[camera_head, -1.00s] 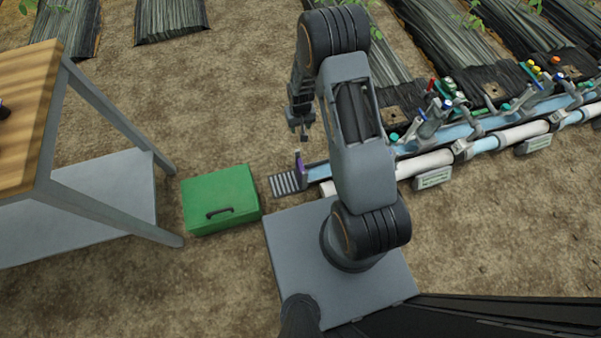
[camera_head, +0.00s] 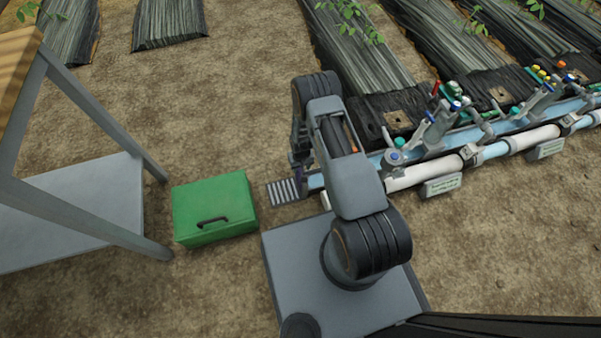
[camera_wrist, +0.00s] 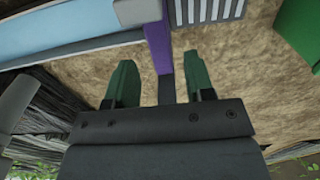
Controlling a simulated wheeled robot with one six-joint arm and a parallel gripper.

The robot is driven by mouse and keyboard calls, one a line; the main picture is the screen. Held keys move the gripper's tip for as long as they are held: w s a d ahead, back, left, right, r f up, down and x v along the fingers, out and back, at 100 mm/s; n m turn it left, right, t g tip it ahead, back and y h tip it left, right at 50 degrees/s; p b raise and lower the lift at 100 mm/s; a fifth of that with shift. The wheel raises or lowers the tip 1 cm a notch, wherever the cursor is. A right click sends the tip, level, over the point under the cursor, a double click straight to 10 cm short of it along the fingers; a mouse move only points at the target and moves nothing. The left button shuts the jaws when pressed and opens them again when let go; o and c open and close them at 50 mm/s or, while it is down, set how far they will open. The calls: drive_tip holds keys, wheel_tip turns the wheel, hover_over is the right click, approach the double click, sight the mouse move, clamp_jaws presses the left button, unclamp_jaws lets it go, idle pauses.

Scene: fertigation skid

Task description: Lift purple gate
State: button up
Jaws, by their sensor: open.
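In the wrist view the purple gate (camera_wrist: 158,48) is a narrow upright strip at the end of the blue channel, beside a grey slatted grate. My gripper (camera_wrist: 159,62) is open, with one green fingertip on each side of the gate's line and visible gaps to both. A grey piece (camera_wrist: 166,90) lies between the fingers, below the purple part. I cannot tell how deep the gate sits between them. In the head view my gripper (camera_head: 299,158) is down at the channel's left end, and the gate is mostly hidden by it.
The slatted grate (camera_head: 282,192) lies left of the channel end. A green box (camera_head: 215,208) stands further left, beside a bench frame (camera_head: 100,215). White pipe (camera_head: 410,175) and several valves run right along the channel (camera_head: 480,128). Bare soil is free above the box.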

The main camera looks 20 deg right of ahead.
drive_tip(key=shift+f+b, duration=0.5)
drive_tip(key=shift+f, duration=1.15)
clamp_jaws()
